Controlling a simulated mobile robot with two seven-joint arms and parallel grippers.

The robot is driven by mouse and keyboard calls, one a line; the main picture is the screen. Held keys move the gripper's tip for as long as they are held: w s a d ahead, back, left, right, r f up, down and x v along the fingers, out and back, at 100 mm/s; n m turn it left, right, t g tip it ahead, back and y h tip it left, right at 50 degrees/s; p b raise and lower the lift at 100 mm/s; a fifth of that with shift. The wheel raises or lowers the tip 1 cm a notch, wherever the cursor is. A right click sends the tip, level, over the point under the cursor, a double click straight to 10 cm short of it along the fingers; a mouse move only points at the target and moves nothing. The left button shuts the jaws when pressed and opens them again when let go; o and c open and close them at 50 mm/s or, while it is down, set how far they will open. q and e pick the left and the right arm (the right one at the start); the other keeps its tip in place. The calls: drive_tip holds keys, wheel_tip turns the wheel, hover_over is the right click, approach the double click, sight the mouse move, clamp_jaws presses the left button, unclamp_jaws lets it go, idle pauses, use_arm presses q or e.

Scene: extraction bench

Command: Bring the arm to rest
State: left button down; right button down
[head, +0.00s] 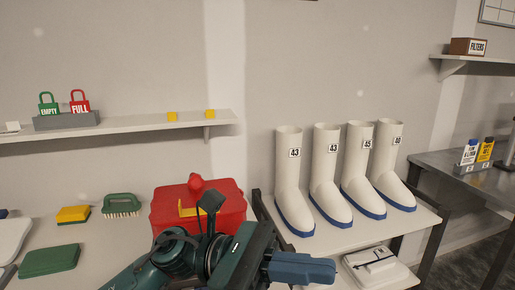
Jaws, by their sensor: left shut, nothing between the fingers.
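My left arm (178,255), dark green and black, comes in from the bottom left and reaches toward the lower middle. My left gripper (318,269) has blue fingers that point right and are shut with nothing between them. It shows in front of the near edge of the boot bench and right of the red box (228,212), part of which my arm hides. I cannot tell if it touches anything. My right gripper is not in view.
Several white boots (325,178) with blue soles stand on the bench (420,222). A folded white item (374,263) lies below. Left are a green-backed brush (121,202), a yellow-green sponge (73,215) and a green pad (50,261). A wall shelf (150,128) holds tagged padlocks (79,103).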

use_arm(q)
drive_tip(key=w+a+f+m+t+y+p, duration=0.1)
drive_tip(key=w+a+f+m+t+y, duration=0.55)
drive_tip(key=m+t, duration=0.75)
drive_tip(key=w+a+f+m+t+y+p, duration=0.15)
drive_tip(key=w+a+f+m+t, duration=0.3)
drive_tip(key=f+m+t, duration=0.85)
drive_tip(key=s+a+f+n+g+y, duration=0.3)
drive_tip(key=s+a+f+n+g, duration=0.1)
drive_tip(key=s+f, duration=0.3)
drive_tip(key=s+a+f+n+g+y, duration=0.4)
drive_tip(key=s+f+n, duration=0.3)
drive_tip(key=f, duration=0.4)
drive_tip(key=shift+s+a+g+y, duration=0.3)
drive_tip(key=shift+a+g, duration=0.2)
drive_tip(key=shift+a, duration=0.15)
